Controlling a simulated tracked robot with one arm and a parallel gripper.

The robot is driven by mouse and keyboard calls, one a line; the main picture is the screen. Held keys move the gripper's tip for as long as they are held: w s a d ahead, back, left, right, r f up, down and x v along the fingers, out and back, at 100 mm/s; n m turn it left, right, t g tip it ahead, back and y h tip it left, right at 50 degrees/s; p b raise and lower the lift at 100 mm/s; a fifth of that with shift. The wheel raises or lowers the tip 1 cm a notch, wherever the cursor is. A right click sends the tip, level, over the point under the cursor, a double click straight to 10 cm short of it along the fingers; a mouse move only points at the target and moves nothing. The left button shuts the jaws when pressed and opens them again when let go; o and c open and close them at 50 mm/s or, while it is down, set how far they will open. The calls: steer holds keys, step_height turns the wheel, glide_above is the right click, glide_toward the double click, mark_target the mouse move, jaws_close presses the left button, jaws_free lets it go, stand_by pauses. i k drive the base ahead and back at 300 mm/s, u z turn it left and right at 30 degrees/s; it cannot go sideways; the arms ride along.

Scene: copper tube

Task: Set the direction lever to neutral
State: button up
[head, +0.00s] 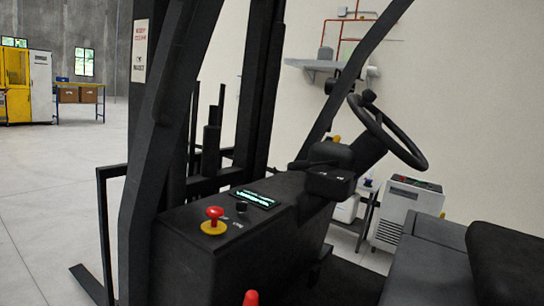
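The direction lever (299,164) looks like a thin black stalk sticking out to the left of the steering column housing (330,153), below the steering wheel (388,132). A black box (330,183) with small white marks sits under the housing; the marks are too small to read. The lever's exact setting cannot be told from this view. My gripper is not in view, and nothing is seen touching the lever.
A red mushroom button (214,214) on a yellow base and a lit display (253,199) are on the black console. A red knob (250,298) shows at the bottom edge. Black posts (160,130) stand at left, a grey seat (425,275) at right.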

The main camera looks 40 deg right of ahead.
mark_target(298, 165)
steer(key=z, duration=0.25)
steer(key=i, duration=0.9)
steer(key=z, duration=0.55)
